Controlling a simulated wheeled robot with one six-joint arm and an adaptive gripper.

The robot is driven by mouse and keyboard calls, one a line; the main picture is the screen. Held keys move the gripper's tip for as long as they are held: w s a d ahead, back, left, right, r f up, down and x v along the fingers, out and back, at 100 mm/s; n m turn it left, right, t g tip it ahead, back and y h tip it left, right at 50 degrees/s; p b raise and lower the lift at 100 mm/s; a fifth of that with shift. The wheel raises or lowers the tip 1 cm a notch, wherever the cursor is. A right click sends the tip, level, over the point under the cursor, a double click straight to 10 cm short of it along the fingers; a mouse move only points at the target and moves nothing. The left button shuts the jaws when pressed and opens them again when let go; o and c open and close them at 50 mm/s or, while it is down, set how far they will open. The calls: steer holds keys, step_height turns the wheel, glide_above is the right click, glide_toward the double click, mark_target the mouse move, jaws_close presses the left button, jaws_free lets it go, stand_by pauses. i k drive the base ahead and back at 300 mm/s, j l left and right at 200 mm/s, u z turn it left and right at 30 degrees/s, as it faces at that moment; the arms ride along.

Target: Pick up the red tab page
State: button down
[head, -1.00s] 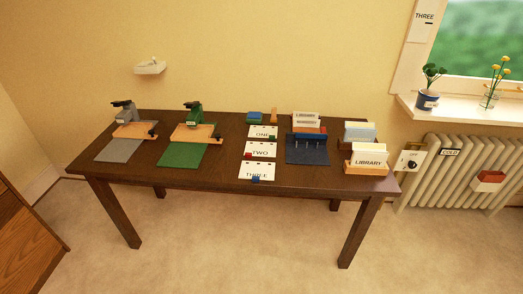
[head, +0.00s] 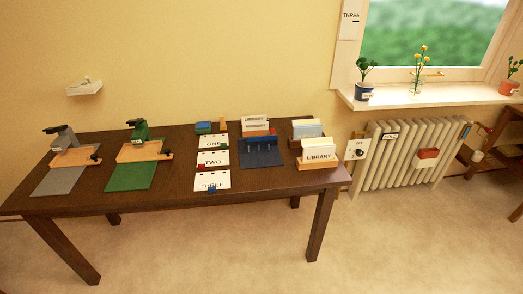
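The page with the red tab is a white sheet marked TWO (head: 213,158), lying on the dark wooden table (head: 262,190). Its red tab (head: 201,166) is at its lower left edge. The sheet marked ONE (head: 211,142) lies behind it, with a green tab at its lower right. The sheet marked THREE (head: 211,179) lies in front of it, with a blue tab at its lower middle. My gripper is not in view.
Left of the pages are a grey punch (head: 62,140) and a green punch (head: 141,131), each with a mat. Right are a dark blue mat (head: 262,156), a card holder and a LIBRARY box (head: 318,165). A radiator (head: 408,155) stands farther right. Carpet in front is clear.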

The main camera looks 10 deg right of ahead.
mark_target(218, 159)
steer(key=i+j, duration=0.15)
steer(key=j, duration=0.25)
steer(key=i+j, duration=0.15)
steer(key=j, duration=0.25)
steer(key=i+j, duration=0.15)
steer(key=j, duration=0.25)
steer(key=i+j, duration=0.15)
steer(key=j, duration=0.3)
steer(key=i+j, duration=0.15)
steer(key=j, duration=0.25)
steer(key=i+j, duration=0.15)
steer(key=j, duration=0.25)
steer(key=i+j, duration=0.15)
steer(key=j, duration=0.25)
steer(key=z, duration=0.05)
